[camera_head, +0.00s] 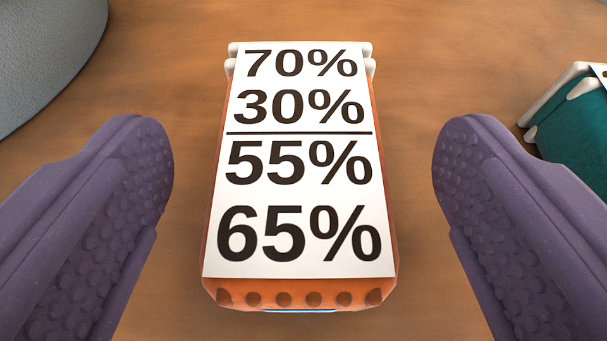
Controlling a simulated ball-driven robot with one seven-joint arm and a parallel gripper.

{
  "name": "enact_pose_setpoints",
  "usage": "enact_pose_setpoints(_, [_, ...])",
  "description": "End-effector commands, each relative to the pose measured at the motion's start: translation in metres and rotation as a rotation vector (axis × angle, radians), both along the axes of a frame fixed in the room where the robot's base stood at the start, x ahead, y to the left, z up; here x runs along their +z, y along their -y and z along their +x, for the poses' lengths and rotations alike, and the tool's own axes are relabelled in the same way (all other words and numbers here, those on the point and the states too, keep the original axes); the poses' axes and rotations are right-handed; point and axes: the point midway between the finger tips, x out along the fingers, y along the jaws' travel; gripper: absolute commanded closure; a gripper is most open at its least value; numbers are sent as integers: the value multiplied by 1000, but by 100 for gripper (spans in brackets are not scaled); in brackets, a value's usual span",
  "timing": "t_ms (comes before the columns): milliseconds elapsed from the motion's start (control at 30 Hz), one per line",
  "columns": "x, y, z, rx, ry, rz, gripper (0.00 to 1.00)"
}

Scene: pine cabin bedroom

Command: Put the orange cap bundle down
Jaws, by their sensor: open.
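The orange cap bundle (303,292) lies in the middle of the view on a brown wooden surface. A white label with percentages, from 70% at the top to 65% at the bottom, covers most of its upper face. White rounded ends show at its far edge, and a row of orange knobs lines its near edge. My gripper (303,165) is open, with one purple padded finger on each side of the bundle. A clear gap shows between each finger and the bundle.
A teal thing with white edging (575,130) is partly in view at the right, beyond the right finger. A grey rounded thing (45,60) fills the upper left corner. Bare brown surface (430,60) shows around the bundle.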

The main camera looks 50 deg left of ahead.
Motion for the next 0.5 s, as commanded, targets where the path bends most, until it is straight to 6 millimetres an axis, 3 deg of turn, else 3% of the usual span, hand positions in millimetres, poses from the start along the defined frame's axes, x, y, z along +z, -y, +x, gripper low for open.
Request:
enact_pose_setpoints(33, [11, 8, -6, -3, -1, 1, 13])
enact_pose_setpoints(233, [21, 30, -24, -2, 0, 0, 13])
enact_pose_setpoints(500, [22, 35, -30, 2, 1, -1, 13])
